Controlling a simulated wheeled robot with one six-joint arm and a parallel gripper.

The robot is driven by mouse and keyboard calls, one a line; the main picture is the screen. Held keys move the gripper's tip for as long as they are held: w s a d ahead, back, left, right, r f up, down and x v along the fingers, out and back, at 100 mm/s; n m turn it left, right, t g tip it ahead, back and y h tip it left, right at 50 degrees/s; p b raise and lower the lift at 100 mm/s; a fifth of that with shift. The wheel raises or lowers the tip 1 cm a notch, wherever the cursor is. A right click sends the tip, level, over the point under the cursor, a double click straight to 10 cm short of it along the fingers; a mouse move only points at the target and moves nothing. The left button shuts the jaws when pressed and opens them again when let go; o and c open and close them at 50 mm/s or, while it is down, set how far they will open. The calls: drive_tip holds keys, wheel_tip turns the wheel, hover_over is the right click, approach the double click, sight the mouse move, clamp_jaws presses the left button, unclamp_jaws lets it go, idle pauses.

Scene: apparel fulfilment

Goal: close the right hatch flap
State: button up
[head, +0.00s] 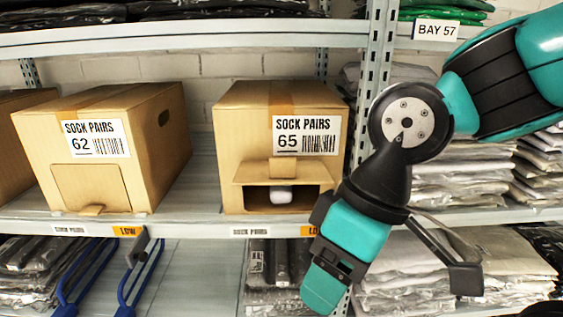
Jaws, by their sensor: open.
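The right-hand carton (231,137), labelled SOCK PAIRS 65, stands on the middle shelf. Its hatch flap (250,172) is open, raised outward from the top of the opening, with a small tab at its middle. A white item (281,195) shows inside the dark opening (258,199) below the flap. My gripper (393,284) is open and empty, pointing down in front of the shelf, to the right of the carton and lower than its hatch. It is apart from the flap. Part of the carton's right side is behind my arm.
Another carton (165,158), SOCK PAIRS 62, stands to the left with its hatch closed. An upright post (379,45) rises right of carton 65. Stacks of bagged garments (450,180) fill the right bay. The shelf gap between cartons is clear.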

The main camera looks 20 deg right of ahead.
drive_tip(key=w+r+n+p, duration=0.1)
drive_tip(key=w+r+p, duration=0.1)
drive_tip(key=w+r, duration=0.1)
drive_tip(key=w+r+n+p, duration=0.1)
drive_tip(key=w+r+p, duration=0.2)
drive_tip(key=r, duration=0.3)
drive_tip(key=w+r+n+p, duration=0.1)
drive_tip(key=w+r+p, duration=0.2)
drive_tip(key=w+r, duration=0.1)
drive_tip(key=shift+d+r, duration=0.15)
drive_tip(key=shift+d, duration=0.25)
clamp_jaws()
wheel_tip(320, 180, up, 9)
drive_tip(key=n+p, duration=0.4)
drive_tip(key=p, duration=0.1)
hover_over(279, 158)
drive_tip(key=d, duration=0.4)
drive_tip(key=shift+h, duration=0.4)
drive_tip(key=p+x, duration=0.1)
drive_tip(key=x, duration=0.8)
drive_tip(key=d+p+x, duration=0.1)
drive_tip(key=x, duration=0.4)
drive_tip(key=shift+s+p, duration=0.1)
drive_tip(key=shift+p, duration=0.25)
